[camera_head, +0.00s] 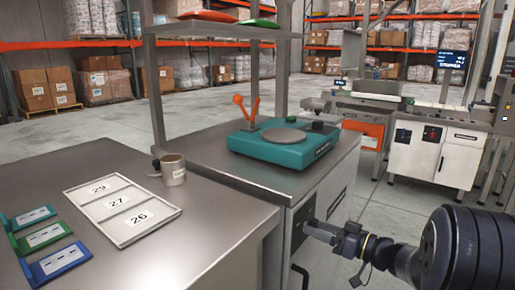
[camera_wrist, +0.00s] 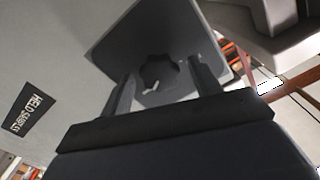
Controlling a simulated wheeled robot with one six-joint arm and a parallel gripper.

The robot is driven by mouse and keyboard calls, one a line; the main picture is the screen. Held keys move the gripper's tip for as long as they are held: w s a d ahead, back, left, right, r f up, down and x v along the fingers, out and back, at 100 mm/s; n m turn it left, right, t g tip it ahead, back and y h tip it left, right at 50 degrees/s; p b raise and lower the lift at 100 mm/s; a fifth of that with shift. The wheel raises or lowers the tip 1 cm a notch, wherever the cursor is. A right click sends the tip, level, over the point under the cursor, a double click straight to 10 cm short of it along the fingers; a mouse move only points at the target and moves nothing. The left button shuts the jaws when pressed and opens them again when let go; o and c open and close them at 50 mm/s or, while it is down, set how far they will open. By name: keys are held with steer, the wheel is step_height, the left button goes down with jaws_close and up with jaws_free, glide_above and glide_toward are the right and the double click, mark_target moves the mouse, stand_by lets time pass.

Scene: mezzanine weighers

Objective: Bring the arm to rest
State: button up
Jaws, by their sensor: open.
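My arm reaches in from the right in the head view, and my gripper (camera_head: 309,227) is at the front of the steel cabinet (camera_head: 333,191) under the teal scale. In the wrist view my gripper (camera_wrist: 164,82) is open. Its two fingers point at a grey square plate (camera_wrist: 125,40) with a dark knob (camera_wrist: 158,72) on it. The fingers lie on either side of the knob in the picture, with gaps showing; I cannot tell whether they reach around it. A dark label (camera_wrist: 34,111) is on the grey cabinet face at left.
A teal scale (camera_head: 275,149) with an orange-handled lever (camera_head: 246,110) stands on the cabinet. A mug (camera_head: 173,170), a numbered tray (camera_head: 170,212) and coloured holders (camera_head: 46,234) are on the left table. A weighing station (camera_head: 437,150) stands behind. Floor (camera_head: 400,210) between is clear.

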steer(key=shift+n+p, duration=0.4)
steer(key=shift+n, duration=0.4)
